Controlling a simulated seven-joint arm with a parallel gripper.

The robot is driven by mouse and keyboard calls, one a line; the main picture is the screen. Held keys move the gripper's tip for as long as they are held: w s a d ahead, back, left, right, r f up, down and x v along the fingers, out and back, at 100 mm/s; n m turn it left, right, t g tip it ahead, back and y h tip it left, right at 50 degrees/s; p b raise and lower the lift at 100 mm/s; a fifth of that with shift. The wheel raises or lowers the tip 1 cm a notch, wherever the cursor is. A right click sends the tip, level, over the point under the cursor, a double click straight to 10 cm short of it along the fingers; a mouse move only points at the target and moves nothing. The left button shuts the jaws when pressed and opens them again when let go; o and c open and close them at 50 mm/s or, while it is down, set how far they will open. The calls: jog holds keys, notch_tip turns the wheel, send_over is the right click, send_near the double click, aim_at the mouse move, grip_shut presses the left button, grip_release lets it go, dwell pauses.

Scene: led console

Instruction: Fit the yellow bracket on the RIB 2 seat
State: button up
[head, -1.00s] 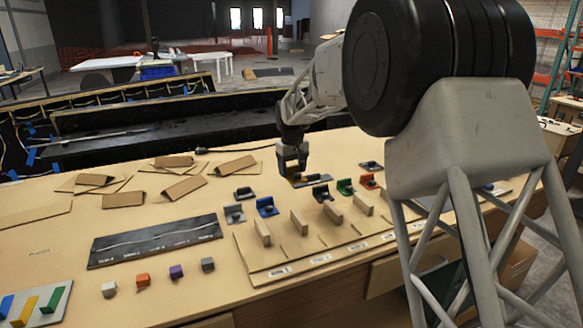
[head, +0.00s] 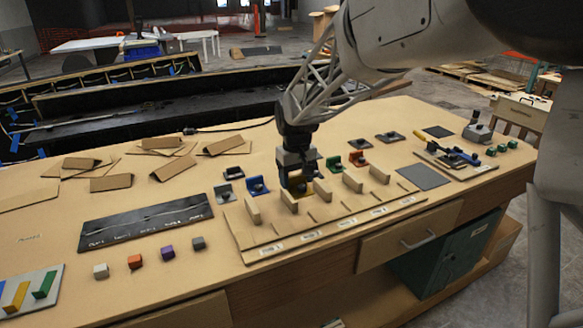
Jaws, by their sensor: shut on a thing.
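My gripper (head: 299,186) is shut on the yellow bracket (head: 302,192), which shows low between the fingers and is partly hidden by them. It is over the back part of the rib board (head: 262,243), between the second and third upright wooden ribs from the left. The second rib (head: 289,203) stands just in front and to the left of it. A row of labels runs along the board's front edge; the second label (head: 312,235) is too small to read surely. I cannot tell whether the bracket touches the board.
A blue bracket (head: 257,186) and a grey bracket (head: 223,193) stand left of my gripper, behind the board. Green (head: 334,163) and orange (head: 357,160) brackets stand right. Several small cubes and a black panel (head: 145,221) lie left. A grey mat (head: 423,177) lies right.

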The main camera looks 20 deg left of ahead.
jog(key=shift+s+d+f, duration=0.1)
jog(key=shift+s+d, duration=0.35)
jog(key=shift+s, duration=0.2)
jog(key=shift+f, duration=0.1)
send_over(297, 216)
jog(key=shift+f, duration=3.2)
jog(key=shift+f, duration=1.15)
dwell(0.3)
jog(key=o, duration=1)
jog(key=shift+o, duration=0.2)
jog(key=shift+r, duration=0.1)
jog(key=shift+r, duration=3.85)
